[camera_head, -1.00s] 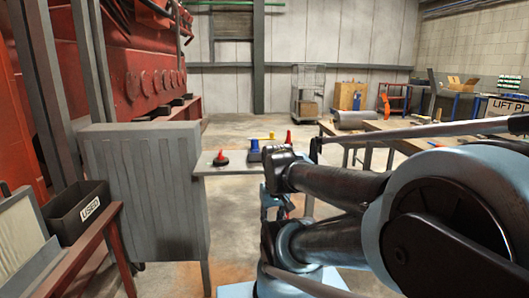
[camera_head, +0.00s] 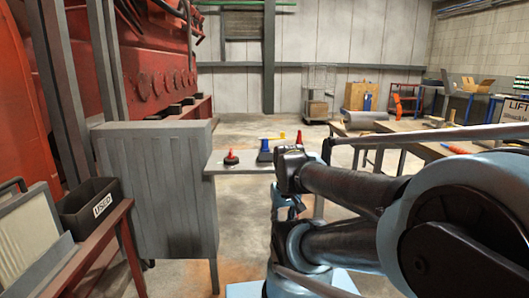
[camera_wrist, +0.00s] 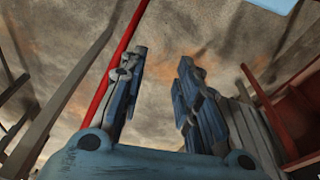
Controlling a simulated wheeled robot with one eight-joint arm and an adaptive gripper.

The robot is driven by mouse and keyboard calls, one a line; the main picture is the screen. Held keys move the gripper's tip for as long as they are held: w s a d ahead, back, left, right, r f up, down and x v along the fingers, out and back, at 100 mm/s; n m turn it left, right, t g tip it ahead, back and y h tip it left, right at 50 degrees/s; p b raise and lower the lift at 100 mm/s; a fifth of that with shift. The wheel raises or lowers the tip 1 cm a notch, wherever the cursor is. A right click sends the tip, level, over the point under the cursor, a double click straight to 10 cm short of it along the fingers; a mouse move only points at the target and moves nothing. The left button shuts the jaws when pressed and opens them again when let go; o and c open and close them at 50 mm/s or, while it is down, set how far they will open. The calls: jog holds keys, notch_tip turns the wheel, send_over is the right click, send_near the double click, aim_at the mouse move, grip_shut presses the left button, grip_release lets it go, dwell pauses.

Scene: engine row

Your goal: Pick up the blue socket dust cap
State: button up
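A small blue piece (camera_head: 265,150), which may be the blue socket dust cap, stands on a grey table (camera_head: 225,171) beyond my arm in the head view. It is too small to make out its shape. A red piece with a dark base (camera_head: 231,158) stands to its left, and a yellow piece (camera_head: 282,136) and a red cone-like piece (camera_head: 298,137) are to its right. In the wrist view my gripper (camera_wrist: 160,70) is open, with nothing between its fingers and only floor beyond. The blue piece is not in the wrist view.
A grey ribbed cabinet (camera_head: 158,190) stands left of the table. A black bin marked USED (camera_head: 88,208) sits on a red bench at the left. A wooden-topped bench (camera_head: 420,148) is at the right. Open floor (camera_head: 240,127) lies behind the table.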

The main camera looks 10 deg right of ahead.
dwell(0.3)
jog(key=shift+r, duration=0.1)
jog(key=shift+c, duration=0.4)
jog(key=w+r+m+g, duration=0.1)
jog(key=w+r+m, duration=0.3)
jog(key=w+r, duration=0.45)
jog(key=w+r+m, duration=0.4)
jog(key=w+r, duration=0.2)
jog(key=r, duration=0.6)
jog(key=w+r+m+g, duration=0.1)
jog(key=w+r+m, duration=0.3)
jog(key=w+r, duration=0.45)
jog(key=w+r+m, duration=0.4)
jog(key=w+r, duration=0.1)
jog(key=w, duration=0.6)
send_over(265, 140)
jog(key=w, duration=0.1)
jog(key=f, duration=1.1)
jog(key=shift+w+a, duration=0.1)
jog(key=shift+w, duration=0.1)
jog(key=shift+d+f, duration=0.15)
jog(key=shift+f, duration=1.25)
jog(key=shift+d+f, duration=0.15)
jog(key=shift+f, duration=1.2)
grip_shut()
